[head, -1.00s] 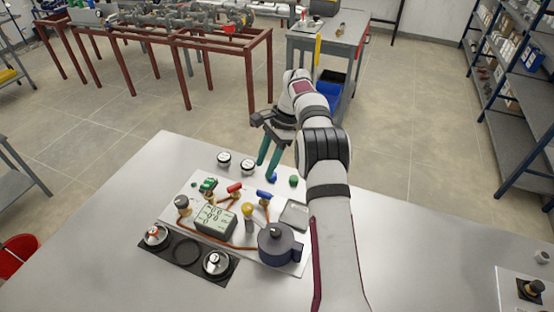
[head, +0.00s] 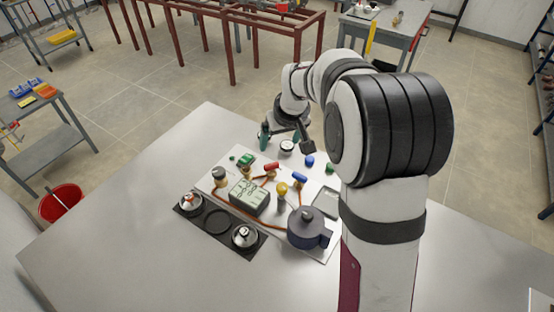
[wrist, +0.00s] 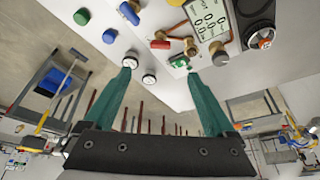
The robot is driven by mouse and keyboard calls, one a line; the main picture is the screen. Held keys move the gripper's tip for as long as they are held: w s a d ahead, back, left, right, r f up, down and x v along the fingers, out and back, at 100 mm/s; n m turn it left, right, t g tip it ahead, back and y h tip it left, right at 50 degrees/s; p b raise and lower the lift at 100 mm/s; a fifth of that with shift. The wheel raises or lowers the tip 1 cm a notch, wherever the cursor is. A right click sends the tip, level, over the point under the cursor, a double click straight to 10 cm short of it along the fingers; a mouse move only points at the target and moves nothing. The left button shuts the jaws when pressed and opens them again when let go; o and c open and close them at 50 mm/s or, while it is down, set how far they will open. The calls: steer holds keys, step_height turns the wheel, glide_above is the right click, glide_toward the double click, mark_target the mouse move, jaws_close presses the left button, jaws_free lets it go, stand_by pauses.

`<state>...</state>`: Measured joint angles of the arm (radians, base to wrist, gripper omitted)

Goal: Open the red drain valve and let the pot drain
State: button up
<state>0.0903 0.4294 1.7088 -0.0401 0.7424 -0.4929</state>
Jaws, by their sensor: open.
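The red valve handle (head: 271,167) sits on a copper pipe fitting on the white board, between a green valve (head: 247,160) and a blue valve handle (head: 300,177). It also shows in the wrist view (wrist: 159,44), above the gap between my fingers. The dark blue-grey pot (head: 309,228) stands at the board's front right; its inside is hidden by its lid. My gripper (head: 284,136) is at the board's far edge, behind the red handle and apart from it. In the wrist view its teal fingers (wrist: 161,73) are spread with nothing held between them.
A grey display box (head: 249,194) and a yellow knob (head: 282,188) stand close in front of the red handle. A blue button (head: 309,160) and a green button (head: 330,168) are at the back right.

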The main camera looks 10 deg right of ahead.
mark_target(271, 164)
steer(key=x, duration=1.5)
steer(key=shift+w+a+f, duration=0.15)
steer(key=shift+f, duration=0.15)
steer(key=c, duration=1.4)
